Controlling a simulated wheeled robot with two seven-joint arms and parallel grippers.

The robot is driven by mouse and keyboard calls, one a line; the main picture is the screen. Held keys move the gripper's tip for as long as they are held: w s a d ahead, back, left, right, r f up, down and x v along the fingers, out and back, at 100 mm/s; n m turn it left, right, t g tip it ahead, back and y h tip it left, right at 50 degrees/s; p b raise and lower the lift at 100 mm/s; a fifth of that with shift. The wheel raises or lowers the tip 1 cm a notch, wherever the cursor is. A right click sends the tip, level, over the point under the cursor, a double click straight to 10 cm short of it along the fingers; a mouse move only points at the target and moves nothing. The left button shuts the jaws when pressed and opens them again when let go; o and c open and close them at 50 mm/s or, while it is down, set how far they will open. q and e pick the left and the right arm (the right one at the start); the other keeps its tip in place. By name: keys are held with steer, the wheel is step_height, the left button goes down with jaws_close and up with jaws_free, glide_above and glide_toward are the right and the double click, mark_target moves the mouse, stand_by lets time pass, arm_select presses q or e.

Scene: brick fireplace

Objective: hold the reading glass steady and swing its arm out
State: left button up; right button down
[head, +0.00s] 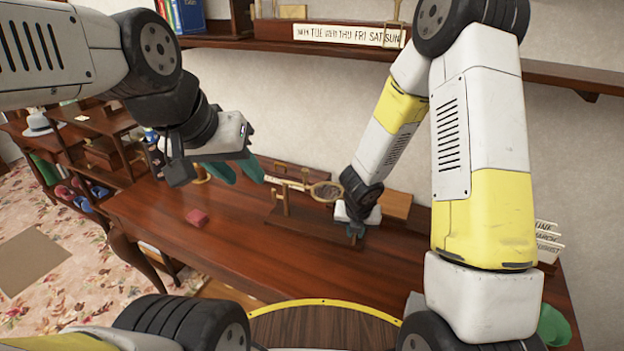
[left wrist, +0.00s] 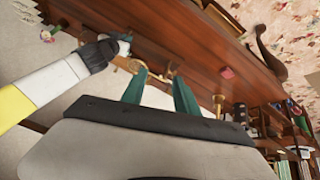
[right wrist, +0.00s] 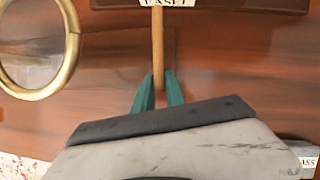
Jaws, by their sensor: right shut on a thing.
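The reading glass (head: 325,191) is a round brass-framed lens on an arm beside an upright brass post (head: 286,198). It stands over a low reddish-brown wooden base (head: 325,229) on the desk. The brass ring also shows large at the left of the right wrist view (right wrist: 72,50). My right gripper (head: 356,231) is low at the base's right end. In the right wrist view its teal fingers close on a thin light-wood bar (right wrist: 158,45). My left gripper (head: 250,170) is open and empty, above and left of the post. The bar's far end is hidden by a labelled piece.
A small red block (head: 197,217) lies on the desk (head: 165,235) to the left. An orange-brown box (head: 397,205) stands behind my right gripper. A shelf (head: 250,43) crosses above. The desk's front middle is clear.

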stand_by(0.3)
arm_select(q)
steer(key=shift+w+r, duration=0.1)
steer(key=shift+w, duration=0.15)
steer(key=c, duration=0.7)
steer(key=shift+g, duration=0.5)
steer(key=w, duration=0.3)
steer(key=w+d, duration=0.1)
steer(key=w, duration=0.3)
steer(key=w+d+r, duration=0.1)
steer(key=w, duration=0.3)
steer(key=shift+d, duration=0.15)
jaws_close()
steer(key=w+d+f+y, duration=0.1)
steer(key=w+d+f, duration=0.35)
steer(key=w, duration=0.35)
steer(key=w+d+f+g, duration=0.1)
steer(key=w+d+f, duration=0.35)
steer(key=w, duration=0.25)
steer(key=w+d+f+y, duration=0.1)
steer(key=w+d+f, duration=0.35)
steer(key=w, duration=0.35)
step_height(320, 180, down, 10)
steer(key=shift+s+r, duration=0.25)
steer(key=shift+s, duration=0.2)
